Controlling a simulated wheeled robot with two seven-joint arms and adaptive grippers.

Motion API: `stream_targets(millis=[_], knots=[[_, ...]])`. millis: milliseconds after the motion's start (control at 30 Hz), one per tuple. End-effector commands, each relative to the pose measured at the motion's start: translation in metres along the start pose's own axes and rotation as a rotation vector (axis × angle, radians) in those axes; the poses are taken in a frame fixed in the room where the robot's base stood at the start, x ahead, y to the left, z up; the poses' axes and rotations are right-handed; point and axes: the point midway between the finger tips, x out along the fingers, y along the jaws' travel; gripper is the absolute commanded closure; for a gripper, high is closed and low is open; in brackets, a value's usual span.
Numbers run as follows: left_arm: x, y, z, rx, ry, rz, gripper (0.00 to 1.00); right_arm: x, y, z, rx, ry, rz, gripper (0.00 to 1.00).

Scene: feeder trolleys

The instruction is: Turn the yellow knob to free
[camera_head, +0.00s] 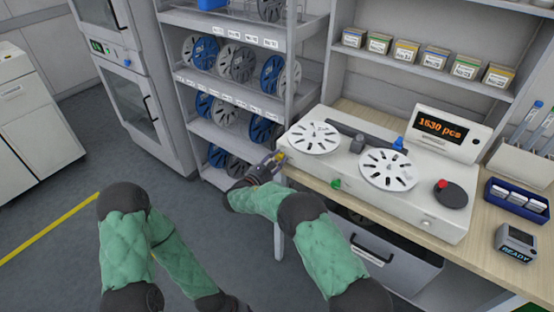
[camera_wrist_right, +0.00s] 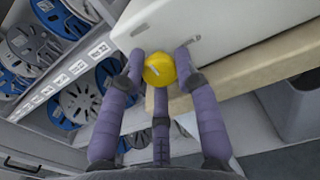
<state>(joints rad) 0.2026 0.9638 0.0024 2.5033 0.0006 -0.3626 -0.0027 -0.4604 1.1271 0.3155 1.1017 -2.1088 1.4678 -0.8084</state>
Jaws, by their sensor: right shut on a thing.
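The yellow knob (camera_head: 280,156) is on the left end of the white counting machine (camera_head: 415,208). The knob also shows close up in the right wrist view (camera_wrist_right: 159,69), with a pale mark across its face. My right gripper (camera_head: 274,163) is shut on the knob, with purple fingers around it in the wrist view (camera_wrist_right: 160,72). Its fingers partly cover the knob in the head view. Any label beside the knob cannot be read. My left arm is low at the left, and its gripper is out of view.
The machine stands on a wooden bench (camera_head: 462,258) with two white reels, a green knob (camera_head: 336,183), a red-topped button (camera_head: 441,184) and a display reading 1530 pcs (camera_head: 440,130). A reel rack (camera_head: 236,150) stands behind my right gripper. Open floor lies at left.

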Motion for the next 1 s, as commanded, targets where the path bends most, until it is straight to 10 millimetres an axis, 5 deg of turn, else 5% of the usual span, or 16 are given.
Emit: stream_targets(millis=[433, 467, 500, 1000], knots=[[0.0, 0.0, 0.0, 0.0, 0.0, 0.0, 0.6, -0.001, 0.0, -0.002, -0.013, 0.002, 0.002, 1.0], [0.0, 0.0, 0.0, 0.0, 0.0, 0.0, 0.6, -0.001, 0.0, -0.002, -0.013, 0.002, 0.002, 0.62], [0.0, 0.0, 0.0, 0.0, 0.0, 0.0, 0.6, -0.001, 0.0, -0.002, -0.013, 0.002, 0.002, 0.58], [0.0, 0.0, 0.0, 0.0, 0.0, 0.0, 0.6, -0.017, 0.001, 0.0, -0.01, 0.0, 0.003, 0.58]])
